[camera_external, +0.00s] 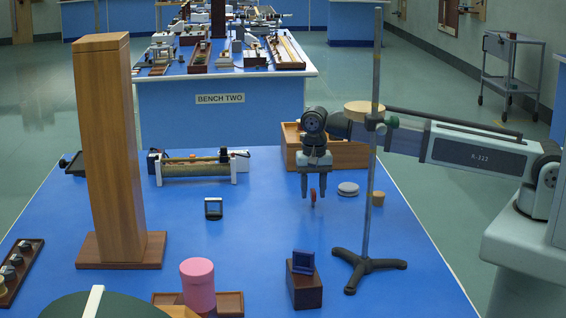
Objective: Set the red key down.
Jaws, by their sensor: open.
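My gripper (313,190) points straight down over the blue bench, right of the middle in the external view. Its two fingers are apart.
A wooden box (345,155) stands behind my gripper. White discs (348,188) and a cork-coloured cylinder (378,198) lie to its right, near a metal stand (368,262). A small dark device (213,208) lies left. Bench top (255,225) between is clear.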

